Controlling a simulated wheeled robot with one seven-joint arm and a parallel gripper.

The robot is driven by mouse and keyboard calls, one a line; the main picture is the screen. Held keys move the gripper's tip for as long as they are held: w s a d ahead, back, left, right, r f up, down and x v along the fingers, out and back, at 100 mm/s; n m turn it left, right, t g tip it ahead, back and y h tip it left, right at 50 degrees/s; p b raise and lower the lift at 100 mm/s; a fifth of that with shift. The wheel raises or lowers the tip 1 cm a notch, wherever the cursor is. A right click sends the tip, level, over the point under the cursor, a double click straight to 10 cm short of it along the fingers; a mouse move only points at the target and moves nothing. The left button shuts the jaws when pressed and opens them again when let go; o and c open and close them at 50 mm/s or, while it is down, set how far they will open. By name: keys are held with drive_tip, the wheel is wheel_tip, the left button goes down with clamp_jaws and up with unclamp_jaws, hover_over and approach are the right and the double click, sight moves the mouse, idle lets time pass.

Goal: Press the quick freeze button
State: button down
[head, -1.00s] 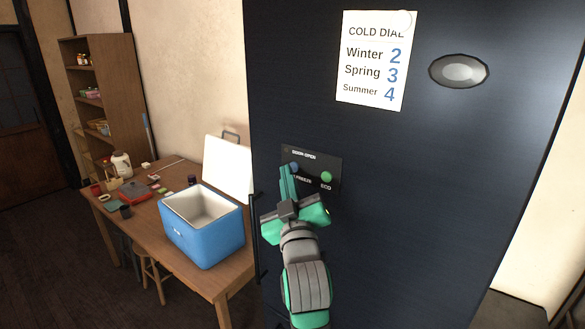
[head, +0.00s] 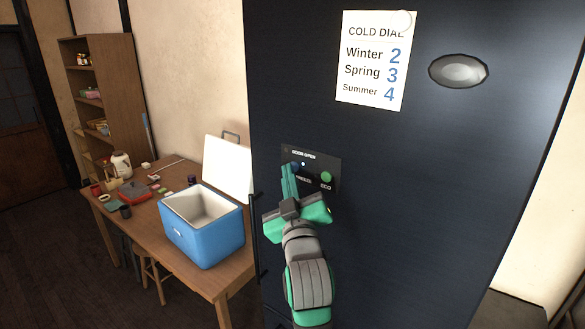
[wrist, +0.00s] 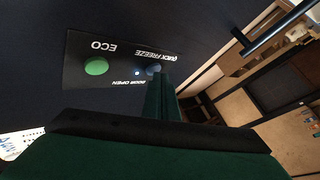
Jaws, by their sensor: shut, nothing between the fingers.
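The control panel (head: 318,172) is a dark plate on the front of the dark blue fridge. The blue quick freeze button (wrist: 153,69) sits by its "QUICK FREEZE" label in the wrist view, partly hidden by my fingers. A small white light (head: 303,164) glows beside it, and it also shows in the wrist view (wrist: 137,73). The green ECO button (head: 326,177) is to the right, clear of my gripper. My gripper (head: 289,168) is shut and empty, with its fingertips at the blue button. Whether they touch it is hidden.
A "COLD DIAL" note (head: 372,62) and an oval plate (head: 459,70) are higher on the fridge. A wooden table (head: 137,222) at left holds an open blue cooler (head: 206,240) and small items. A shelf (head: 96,100) stands behind.

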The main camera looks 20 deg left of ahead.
drive_tip(key=shift+s+a, duration=0.15)
drive_tip(key=shift+s, duration=0.3)
drive_tip(key=shift+s, duration=0.1)
drive_tip(key=s, duration=0.1)
drive_tip(key=s+a, duration=0.1)
drive_tip(key=s, duration=0.1)
drive_tip(key=s+a, duration=0.1)
drive_tip(key=s, duration=0.1)
drive_tip(key=shift+s, duration=0.25)
idle(0.4)
